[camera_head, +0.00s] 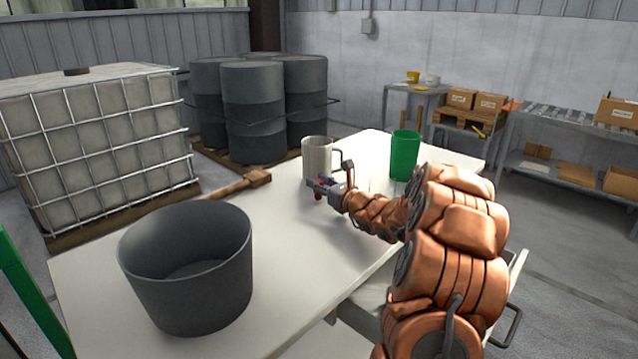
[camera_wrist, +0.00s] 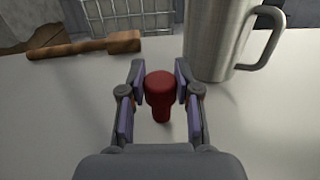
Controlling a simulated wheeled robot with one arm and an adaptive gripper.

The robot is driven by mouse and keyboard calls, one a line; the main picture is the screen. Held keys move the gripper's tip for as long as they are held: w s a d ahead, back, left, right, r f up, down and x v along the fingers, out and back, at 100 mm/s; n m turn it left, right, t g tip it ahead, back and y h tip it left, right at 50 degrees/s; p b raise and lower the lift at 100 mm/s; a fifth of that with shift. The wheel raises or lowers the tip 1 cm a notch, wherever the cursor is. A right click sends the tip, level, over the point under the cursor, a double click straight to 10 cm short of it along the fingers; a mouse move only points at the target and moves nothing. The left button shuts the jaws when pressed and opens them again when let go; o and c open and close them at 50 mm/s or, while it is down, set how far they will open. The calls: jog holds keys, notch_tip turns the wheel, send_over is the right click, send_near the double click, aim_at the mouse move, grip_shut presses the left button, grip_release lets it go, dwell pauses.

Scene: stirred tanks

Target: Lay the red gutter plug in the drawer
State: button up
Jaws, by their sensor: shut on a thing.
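The red gutter plug (camera_wrist: 160,88) is between the two fingers of my gripper (camera_wrist: 160,72) in the wrist view, its wide round head up and its narrower stem down. My gripper (camera_head: 322,187) is shut on it, over the white table beside the steel mug. In the head view the plug (camera_head: 318,196) is mostly hidden by the fingers. I cannot tell whether it touches the table. The drawer (camera_head: 370,292) stands pulled out under the table's near right edge, with a dark handle. My arm hides part of it, and its inside shows only in part.
The steel mug (camera_head: 316,157) stands close behind my gripper. A green cup (camera_head: 404,155) is at its right. A wooden mallet (camera_head: 240,184) lies left, and a large dark grey tub (camera_head: 190,275) stands at the near left. The middle of the table (camera_head: 300,250) is clear.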

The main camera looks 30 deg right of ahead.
jog(key=shift+f, duration=0.15)
jog(key=shift+f, duration=0.1)
jog(key=o, duration=0.9)
jog(key=shift+o, duration=0.2)
